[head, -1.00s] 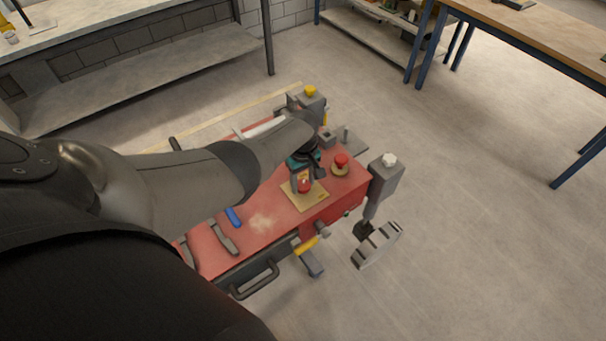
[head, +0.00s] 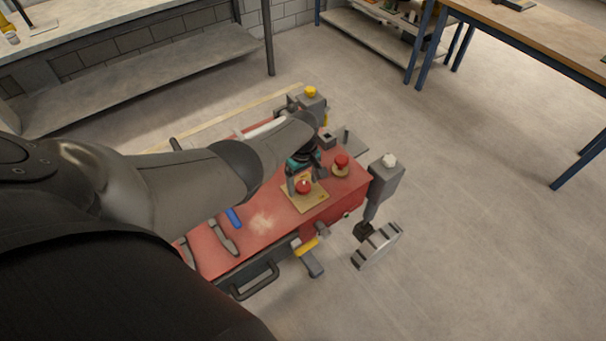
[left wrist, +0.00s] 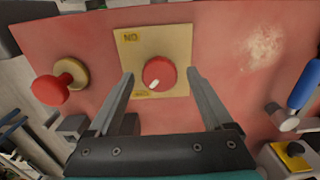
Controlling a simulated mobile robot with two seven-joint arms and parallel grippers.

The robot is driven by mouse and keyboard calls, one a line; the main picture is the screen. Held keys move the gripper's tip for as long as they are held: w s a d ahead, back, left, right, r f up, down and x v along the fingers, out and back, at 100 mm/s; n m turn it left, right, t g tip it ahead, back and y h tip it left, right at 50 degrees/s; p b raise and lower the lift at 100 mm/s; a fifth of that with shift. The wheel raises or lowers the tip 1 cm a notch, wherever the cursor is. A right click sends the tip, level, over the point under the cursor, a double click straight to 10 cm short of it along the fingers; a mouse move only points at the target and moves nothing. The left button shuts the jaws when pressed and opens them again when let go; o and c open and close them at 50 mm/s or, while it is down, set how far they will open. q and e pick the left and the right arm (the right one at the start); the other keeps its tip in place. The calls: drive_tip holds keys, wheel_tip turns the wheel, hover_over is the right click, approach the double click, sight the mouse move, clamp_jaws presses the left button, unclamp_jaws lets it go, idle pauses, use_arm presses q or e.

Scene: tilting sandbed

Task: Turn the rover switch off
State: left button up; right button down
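The rover switch is a round red knob (head: 303,187) on a square yellow plate (head: 311,200) on the rover's red top. In the left wrist view the knob (left wrist: 159,73) has a white mark pointing down and left, towards a small dark label (left wrist: 141,94) on the plate. An "ON" label (left wrist: 131,38) shows upside down at the plate's upper left. My left gripper (head: 306,182) is open over the plate. In the left wrist view its fingers (left wrist: 160,76) stand on both sides of the knob, with visible gaps. My right gripper is not in view.
A red mushroom-shaped button (head: 341,160) stands beside the plate. A tool with a blue handle (head: 233,217) lies on the red top (head: 262,222). A wheel (head: 376,246) sticks out at the rover's right. Workbenches stand behind; the floor on the right is clear.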

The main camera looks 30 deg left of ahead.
use_arm(q)
drive_tip(key=shift+r, duration=0.1)
wheel_tip(320, 180, up, 9)
drive_tip(key=p, duration=0.5)
wheel_tip(320, 180, up, 5)
hover_over(303, 185)
drive_tip(key=shift+r, duration=0.55)
